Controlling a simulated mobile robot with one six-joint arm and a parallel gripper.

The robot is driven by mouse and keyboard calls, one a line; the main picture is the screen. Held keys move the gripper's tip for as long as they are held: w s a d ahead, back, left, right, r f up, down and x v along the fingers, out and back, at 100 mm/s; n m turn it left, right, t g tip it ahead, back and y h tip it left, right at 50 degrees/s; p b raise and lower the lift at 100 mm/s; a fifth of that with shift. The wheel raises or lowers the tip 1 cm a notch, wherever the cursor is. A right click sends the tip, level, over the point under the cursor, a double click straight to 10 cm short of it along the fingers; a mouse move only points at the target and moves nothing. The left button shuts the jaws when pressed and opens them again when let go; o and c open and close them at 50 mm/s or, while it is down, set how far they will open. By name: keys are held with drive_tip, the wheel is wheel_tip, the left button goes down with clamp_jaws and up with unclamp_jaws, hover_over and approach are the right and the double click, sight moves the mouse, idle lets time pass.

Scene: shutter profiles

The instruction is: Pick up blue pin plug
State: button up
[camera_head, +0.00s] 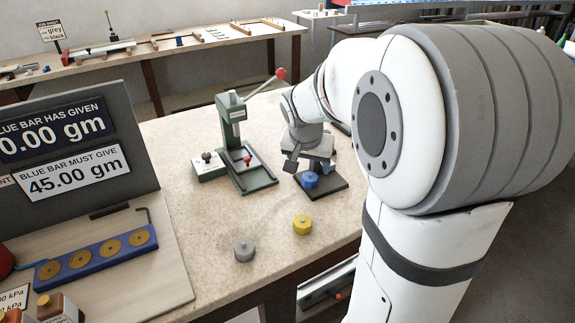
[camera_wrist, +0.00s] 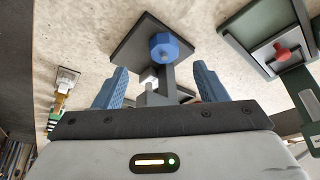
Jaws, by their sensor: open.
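The blue pin plug (camera_head: 310,180) is a small faceted blue knob on a dark square base plate (camera_head: 325,190) on the bench. In the wrist view the blue plug (camera_wrist: 163,47) lies beyond my fingertips, close to the middle line between them. My gripper (camera_head: 307,168) is above the plate, close to the plug. In the wrist view my gripper (camera_wrist: 160,68) is open, with a blue ribbed finger on each side and nothing held. A grey post-like part shows between the fingers, below the plug in the picture. Whether a finger touches anything cannot be told.
A green press (camera_head: 237,140) with a red-knobbed lever stands left of my gripper; its red plug (camera_wrist: 281,52) shows in the wrist view. A yellow plug (camera_head: 302,225) and a grey plug (camera_head: 243,250) stand nearer the bench's front edge. Bare bench lies around them.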

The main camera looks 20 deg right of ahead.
sight(310, 176)
drive_tip(key=x, duration=0.5)
drive_tip(key=w+x, duration=0.1)
drive_tip(key=x, duration=0.2)
drive_tip(key=shift+s+r, duration=0.1)
drive_tip(key=shift+r, duration=0.05)
drive_tip(key=c, duration=1.2)
drive_tip(key=shift+r, duration=0.15)
